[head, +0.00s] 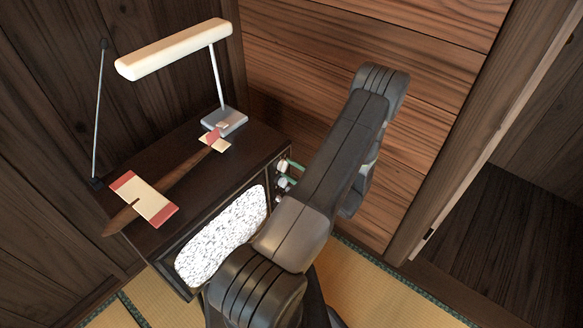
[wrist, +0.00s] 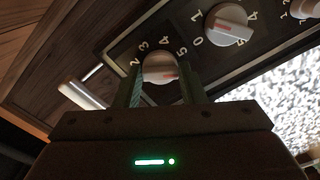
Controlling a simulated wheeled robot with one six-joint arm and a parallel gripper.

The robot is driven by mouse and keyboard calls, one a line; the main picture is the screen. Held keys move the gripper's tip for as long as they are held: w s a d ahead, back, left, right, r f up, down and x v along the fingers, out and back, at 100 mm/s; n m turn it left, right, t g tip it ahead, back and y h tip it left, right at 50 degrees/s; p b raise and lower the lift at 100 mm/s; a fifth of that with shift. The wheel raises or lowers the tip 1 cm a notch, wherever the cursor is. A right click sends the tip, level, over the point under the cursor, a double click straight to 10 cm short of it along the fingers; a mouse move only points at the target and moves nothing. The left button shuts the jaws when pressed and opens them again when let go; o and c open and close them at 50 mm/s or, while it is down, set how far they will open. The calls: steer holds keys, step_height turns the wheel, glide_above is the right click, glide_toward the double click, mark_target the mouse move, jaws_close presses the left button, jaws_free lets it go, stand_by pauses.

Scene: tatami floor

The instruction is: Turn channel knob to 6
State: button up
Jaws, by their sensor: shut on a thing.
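The dark television (head: 172,243) stands against the wall, its screen showing black and white noise. In the wrist view a round white knob (wrist: 158,66) with a red pointer mark sits between the two green fingers of my gripper (wrist: 161,82), which is shut on it. The numerals 2, 3, 4 and 5 show around this knob. Its red mark points right, just past the 5; the finger on that side hides what is printed there. In the head view my gripper (head: 287,173) is at the knobs beside the screen, partly hidden by my arm.
A second knob (wrist: 228,24) with its own numerals is beside the held one, and a third (wrist: 306,8) is cut off at the corner. A white lamp (head: 175,49) and a model plane (head: 145,199) stand on the television. Open tatami (head: 375,290) lies at the front right.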

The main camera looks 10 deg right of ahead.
steer(key=shift+f+m+p, duration=0.1)
steer(key=shift+m+p, duration=0.2)
steer(key=shift+m, duration=0.9)
steer(key=o, duration=1)
steer(key=v, duration=1.3)
steer(key=shift+s+d+b, duration=0.25)
steer(key=shift+s+b, duration=0.05)
